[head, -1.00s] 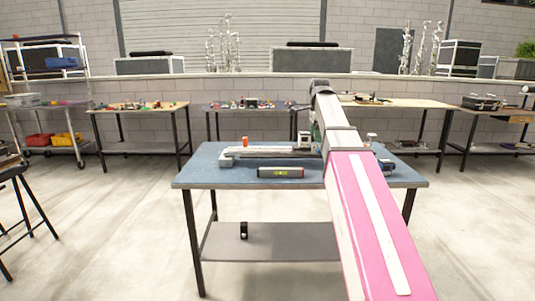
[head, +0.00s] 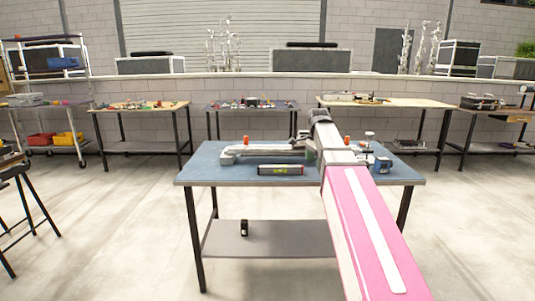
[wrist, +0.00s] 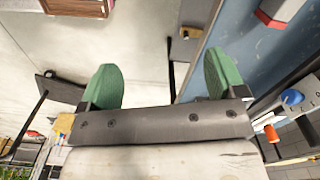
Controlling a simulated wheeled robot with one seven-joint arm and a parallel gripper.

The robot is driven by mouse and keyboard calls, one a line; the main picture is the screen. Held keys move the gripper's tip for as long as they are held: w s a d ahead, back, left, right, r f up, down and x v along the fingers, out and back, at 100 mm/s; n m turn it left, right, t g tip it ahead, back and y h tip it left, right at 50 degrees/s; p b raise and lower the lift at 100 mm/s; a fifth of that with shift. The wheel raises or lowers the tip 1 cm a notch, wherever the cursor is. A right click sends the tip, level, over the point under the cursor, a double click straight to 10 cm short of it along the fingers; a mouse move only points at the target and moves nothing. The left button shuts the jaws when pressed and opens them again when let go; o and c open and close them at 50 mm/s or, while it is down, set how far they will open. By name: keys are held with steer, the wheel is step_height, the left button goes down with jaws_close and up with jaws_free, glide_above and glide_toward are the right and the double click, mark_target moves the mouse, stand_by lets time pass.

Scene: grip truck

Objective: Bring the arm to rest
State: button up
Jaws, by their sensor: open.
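My gripper (wrist: 163,78) is open, with its two green fingers wide apart and nothing between them in the wrist view. It is beside the blue-topped table (wrist: 232,40), with floor showing between the fingers. In the head view my pink and white arm reaches up from the bottom right over the table (head: 225,178). Only a bit of green shows beside the arm there, and most of the gripper is hidden.
On the table lie a dark box with a red end (head: 281,170), a long grey tool (head: 265,150), an orange piece (head: 246,141) and a blue object (head: 382,165). A black item (head: 244,228) stands on the lower shelf.

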steer(key=s+f+n, duration=0.5)
steer(key=s+f, duration=0.1)
steer(key=f, duration=0.5)
steer(key=s+f+n, duration=0.4)
steer(key=s+f, duration=0.3)
steer(key=f, duration=0.5)
steer(key=s+f+n, duration=0.5)
steer(key=s+f, duration=0.2)
steer(key=f, duration=0.4)
steer(key=shift+a+f+n, duration=0.2)
steer(key=shift+f+n, duration=0.05)
steer(key=shift+n, duration=0.05)
